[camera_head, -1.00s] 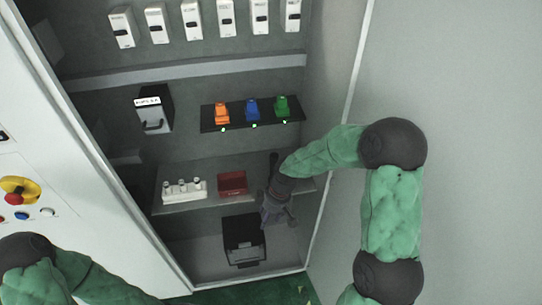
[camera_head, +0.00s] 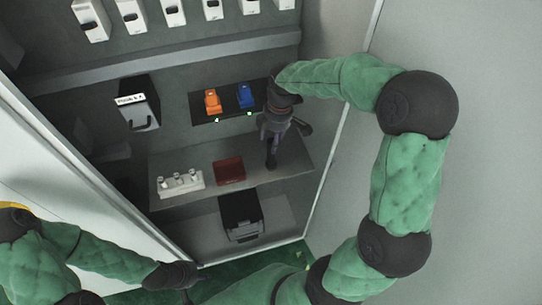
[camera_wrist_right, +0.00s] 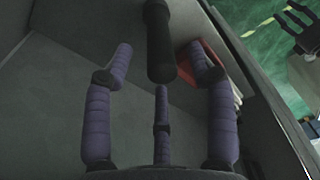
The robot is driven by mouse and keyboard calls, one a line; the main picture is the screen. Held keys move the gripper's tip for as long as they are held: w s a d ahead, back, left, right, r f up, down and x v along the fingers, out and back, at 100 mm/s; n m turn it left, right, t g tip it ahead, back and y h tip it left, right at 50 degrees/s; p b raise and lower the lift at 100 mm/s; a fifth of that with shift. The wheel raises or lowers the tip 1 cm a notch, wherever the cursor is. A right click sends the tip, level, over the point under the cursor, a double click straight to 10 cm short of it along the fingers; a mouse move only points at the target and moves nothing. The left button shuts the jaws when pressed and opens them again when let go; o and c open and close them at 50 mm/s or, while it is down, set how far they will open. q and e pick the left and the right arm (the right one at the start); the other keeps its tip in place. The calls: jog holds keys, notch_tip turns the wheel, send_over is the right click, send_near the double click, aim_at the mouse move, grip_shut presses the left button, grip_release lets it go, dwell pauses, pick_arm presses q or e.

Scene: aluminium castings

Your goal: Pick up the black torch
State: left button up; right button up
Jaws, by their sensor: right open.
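The black torch (camera_wrist_right: 158,42) is a dark cylinder with a wider head in the right wrist view, just beyond my right gripper's fingertips. In the head view it seems to be the dark upright shape (camera_head: 271,155) on the middle shelf, partly covered by my gripper. My right gripper (camera_head: 273,135) is open, with its purple-grey fingers (camera_wrist_right: 163,75) spread and nothing between them. My left gripper (camera_head: 180,275) is low at the left, outside the cabinet. It also shows at the top right of the wrist view (camera_wrist_right: 297,20), its fingers spread.
The middle shelf (camera_head: 215,200) also holds a red tray (camera_head: 229,170) and a white block with pegs (camera_head: 181,183). An upper rack carries an orange item (camera_head: 212,101) and a blue item (camera_head: 246,96). A black box (camera_head: 241,214) stands below. The cabinet's right wall is close.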

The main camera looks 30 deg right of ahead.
aim_at(270, 149)
jog(key=shift+w+a+f+b, duration=0.1)
jog(key=shift+f+b, duration=0.1)
jog(key=shift+f, duration=0.7)
jog(key=shift+a+f+b, duration=0.15)
jog(key=shift+f, duration=0.8)
jog(key=shift+w+a+f+b, duration=0.1)
jog(key=shift+f+b, duration=0.1)
jog(key=shift+f, duration=0.7)
grip_shut()
